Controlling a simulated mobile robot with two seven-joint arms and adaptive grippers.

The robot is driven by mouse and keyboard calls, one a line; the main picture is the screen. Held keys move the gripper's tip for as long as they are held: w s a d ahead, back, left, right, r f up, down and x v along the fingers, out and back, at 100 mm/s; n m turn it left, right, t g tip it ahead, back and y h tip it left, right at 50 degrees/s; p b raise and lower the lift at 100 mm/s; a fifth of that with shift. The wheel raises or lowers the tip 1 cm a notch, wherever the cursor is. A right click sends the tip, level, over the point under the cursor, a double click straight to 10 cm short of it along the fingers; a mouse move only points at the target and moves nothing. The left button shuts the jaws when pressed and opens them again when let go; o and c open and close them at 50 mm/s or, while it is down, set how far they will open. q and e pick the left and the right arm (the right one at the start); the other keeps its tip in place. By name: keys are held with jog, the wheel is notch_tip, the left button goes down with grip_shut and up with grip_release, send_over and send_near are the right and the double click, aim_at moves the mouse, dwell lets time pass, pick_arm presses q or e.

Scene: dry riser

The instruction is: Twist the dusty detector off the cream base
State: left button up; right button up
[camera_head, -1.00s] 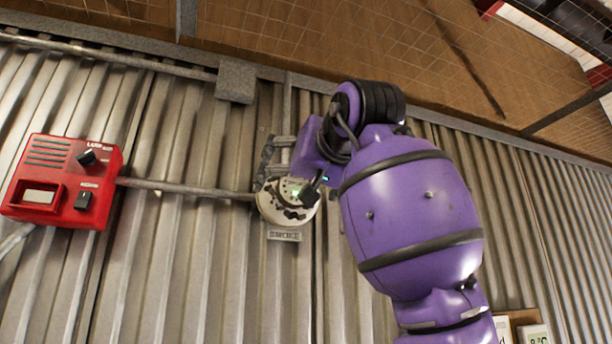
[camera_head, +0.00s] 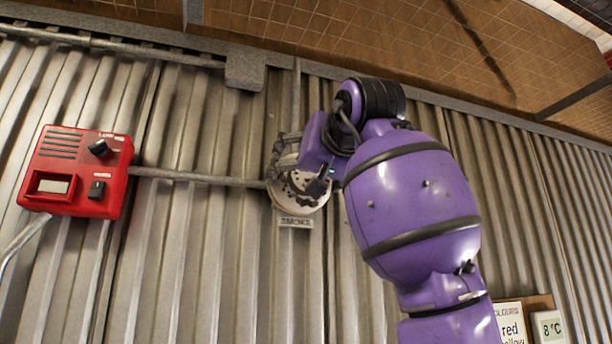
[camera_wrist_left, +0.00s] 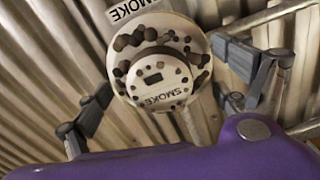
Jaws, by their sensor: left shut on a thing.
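The dusty detector (camera_wrist_left: 160,78) is a pale round unit lettered SMOKE, with dark spots, in the middle of the left wrist view. The cream base (camera_wrist_left: 199,50) shows as a wider round rim behind it, with dark blotches around it. In the head view the cream round unit (camera_head: 301,192) sits on the corrugated wall, partly covered by my gripper. My left gripper (camera_head: 296,176), on the purple arm, has one finger on each side of the detector and is shut on it. My right gripper is not in view.
A red control box (camera_head: 76,171) is on the wall at left, joined by a grey conduit (camera_head: 200,178) to the detector's place. A small label plate (camera_head: 297,221) is below the detector. Signs (camera_head: 511,322) are at lower right.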

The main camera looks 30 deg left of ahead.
pick_arm(q)
jog(key=v, duration=0.6)
dwell(0.7)
